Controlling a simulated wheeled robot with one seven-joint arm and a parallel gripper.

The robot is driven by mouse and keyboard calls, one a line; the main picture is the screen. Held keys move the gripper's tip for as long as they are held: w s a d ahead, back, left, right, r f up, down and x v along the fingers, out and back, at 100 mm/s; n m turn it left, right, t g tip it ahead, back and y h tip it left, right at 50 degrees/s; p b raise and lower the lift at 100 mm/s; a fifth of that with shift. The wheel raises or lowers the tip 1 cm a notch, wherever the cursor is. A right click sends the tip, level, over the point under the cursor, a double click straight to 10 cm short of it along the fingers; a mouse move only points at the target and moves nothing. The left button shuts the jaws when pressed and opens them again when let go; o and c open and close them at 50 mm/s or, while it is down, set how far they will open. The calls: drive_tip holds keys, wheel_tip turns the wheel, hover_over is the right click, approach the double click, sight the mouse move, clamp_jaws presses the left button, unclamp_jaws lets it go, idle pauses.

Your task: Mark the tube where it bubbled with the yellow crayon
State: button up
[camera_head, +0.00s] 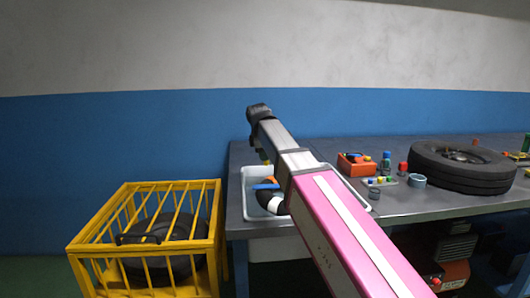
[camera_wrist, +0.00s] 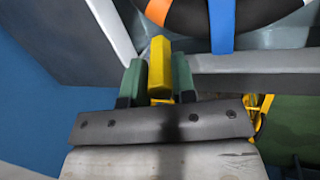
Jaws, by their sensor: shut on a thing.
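My gripper (camera_wrist: 158,76) has green fingers shut on the yellow crayon (camera_wrist: 160,62), whose end points toward the tray. The black tube (camera_wrist: 270,16) lies in the pale tray (camera_wrist: 240,63), with an orange band, a white patch and a blue strap (camera_wrist: 222,25) across it. In the wrist view the crayon's end appears near the tray's rim; I cannot tell whether it touches anything. In the head view the tray (camera_head: 248,205) stands at the bench's left end with part of the tube (camera_head: 271,204) showing. My arm covers the rest, and mostly hides my gripper.
A yellow cage (camera_head: 150,188) holding dark tyres stands left of the bench (camera_head: 400,205). On the bench are an orange-red box (camera_head: 355,166), small coloured bottles, a grey-blue pot (camera_head: 417,181) and a large tyre (camera_head: 462,168). The blue and grey wall is behind.

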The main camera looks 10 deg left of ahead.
drive_tip(key=shift+f, duration=2.8)
drive_tip(key=shift+f, duration=0.55)
drive_tip(key=shift+s, duration=0.2)
drive_tip(key=shift+s+a, duration=0.15)
drive_tip(key=shift+s, duration=0.2)
drive_tip(key=shift+w, duration=0.15)
drive_tip(key=shift+w+d, duration=0.3)
drive_tip(key=shift+w, duration=0.6)
drive_tip(key=shift+s, duration=0.15)
drive_tip(key=shift+s+a, duration=0.3)
drive_tip(key=shift+s, duration=0.6)
drive_tip(key=shift+w, duration=0.2)
